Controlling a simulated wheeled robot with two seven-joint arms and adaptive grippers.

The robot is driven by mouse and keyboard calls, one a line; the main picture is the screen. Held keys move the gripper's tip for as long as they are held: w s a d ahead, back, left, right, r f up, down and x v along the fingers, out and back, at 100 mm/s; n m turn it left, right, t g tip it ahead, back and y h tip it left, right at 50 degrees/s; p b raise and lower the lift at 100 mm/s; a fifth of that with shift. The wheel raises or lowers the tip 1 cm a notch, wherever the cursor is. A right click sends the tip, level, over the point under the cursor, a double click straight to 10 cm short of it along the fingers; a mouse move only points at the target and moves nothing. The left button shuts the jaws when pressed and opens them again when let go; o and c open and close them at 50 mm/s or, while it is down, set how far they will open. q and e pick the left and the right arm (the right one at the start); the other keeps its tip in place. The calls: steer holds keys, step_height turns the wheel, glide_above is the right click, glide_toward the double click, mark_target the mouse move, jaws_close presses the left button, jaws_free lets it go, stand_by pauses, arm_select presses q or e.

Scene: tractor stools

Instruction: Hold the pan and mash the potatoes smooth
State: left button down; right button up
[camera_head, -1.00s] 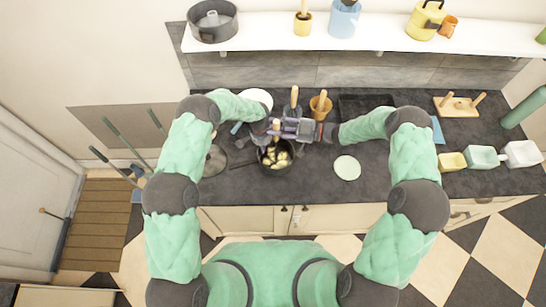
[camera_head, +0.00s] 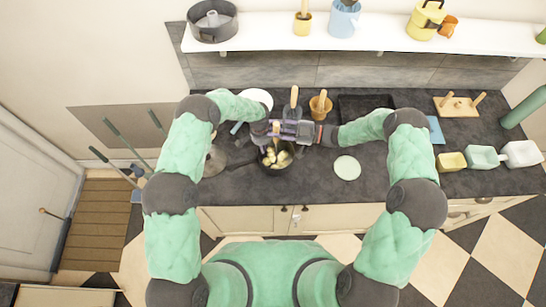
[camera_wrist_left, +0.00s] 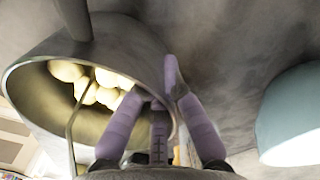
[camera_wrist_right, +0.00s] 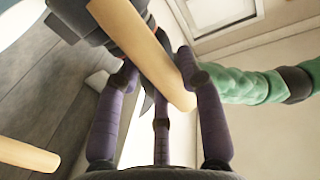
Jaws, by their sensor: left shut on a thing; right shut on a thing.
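A dark pan (camera_head: 277,173) stands on the counter with several pale yellow potatoes (camera_head: 278,157) in it. The left wrist view also shows the pan (camera_wrist_left: 35,95) and potatoes (camera_wrist_left: 100,83). My left gripper (camera_head: 268,137) is shut on the pan's rim, one finger inside and one outside. My right gripper (camera_head: 278,127) is shut on the masher's wooden handle (camera_wrist_right: 145,50), above the pan. The masher's thin metal rod (camera_wrist_left: 74,125) reaches in among the potatoes in the left wrist view. Its lower end is partly hidden.
A pale green plate (camera_head: 347,167) lies right of the pan. A wooden crock (camera_head: 321,106) and a black tray (camera_head: 365,106) are behind. Several coloured tubs, including a yellow one (camera_head: 452,162), stand at the right. The front counter between plate and tubs is clear.

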steer(key=shift+r, duration=0.75)
steer(key=shift+s, duration=0.1)
steer(key=shift+s+a, duration=0.15)
steer(key=shift+s, duration=0.35)
steer(key=shift+f, duration=0.1)
steer(key=shift+f, duration=1.45)
steer(key=shift+r, duration=1.6)
